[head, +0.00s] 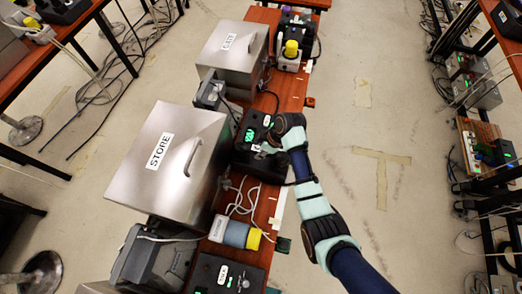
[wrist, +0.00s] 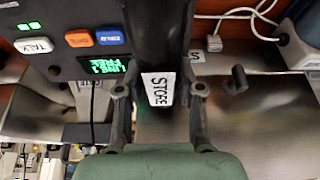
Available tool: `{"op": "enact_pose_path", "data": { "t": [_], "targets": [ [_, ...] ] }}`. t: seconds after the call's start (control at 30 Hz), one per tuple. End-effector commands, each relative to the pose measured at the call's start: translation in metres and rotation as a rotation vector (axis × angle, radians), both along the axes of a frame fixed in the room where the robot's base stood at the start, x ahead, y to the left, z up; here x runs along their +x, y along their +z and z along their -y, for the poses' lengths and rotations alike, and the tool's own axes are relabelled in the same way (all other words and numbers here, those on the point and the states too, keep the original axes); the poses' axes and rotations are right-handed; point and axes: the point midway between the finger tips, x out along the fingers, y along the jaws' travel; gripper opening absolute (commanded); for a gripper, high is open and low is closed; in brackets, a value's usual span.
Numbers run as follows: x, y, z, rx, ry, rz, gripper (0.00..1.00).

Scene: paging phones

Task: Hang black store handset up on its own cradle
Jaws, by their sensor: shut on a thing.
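The black store handset (wrist: 153,35) runs down the middle of the wrist view, with a white STORE label (wrist: 158,89) near its lower end. My gripper (wrist: 160,92) has one finger on each side of it and is shut on it. Behind it is a black phone unit (wrist: 90,22) with a TALK button, orange and blue buttons, and a lit green display. In the head view my gripper (head: 286,138) is over the right side of a black phone unit (head: 250,160) on the wooden shelf. My gripper hides much of the handset there. I cannot tell whether the handset touches a cradle.
A steel box marked STORE (head: 165,165) stands left of the unit, and another labelled steel box (head: 230,58) is farther back. A grey-blue and yellow plug (head: 235,234) with loose cable lies in front. Another black unit (head: 225,275) is nearest. Open floor lies right.

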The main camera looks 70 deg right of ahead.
Motion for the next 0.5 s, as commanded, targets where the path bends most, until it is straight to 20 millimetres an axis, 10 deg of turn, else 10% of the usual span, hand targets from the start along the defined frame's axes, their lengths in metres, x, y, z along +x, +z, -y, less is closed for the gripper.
{"op": "enact_pose_path", "data": {
  "t": [0.3, 0.33, 0.5],
  "targets": [
    [0.0004, -0.0028, 0.0005, -0.001, 0.001, 0.001, 0.0],
    [0.0002, -0.0032, 0.0003, -0.001, 0.001, 0.001, 0.38],
    [0.0002, -0.0024, 0.0002, -0.001, 0.001, 0.001, 0.61]
  ]
}}
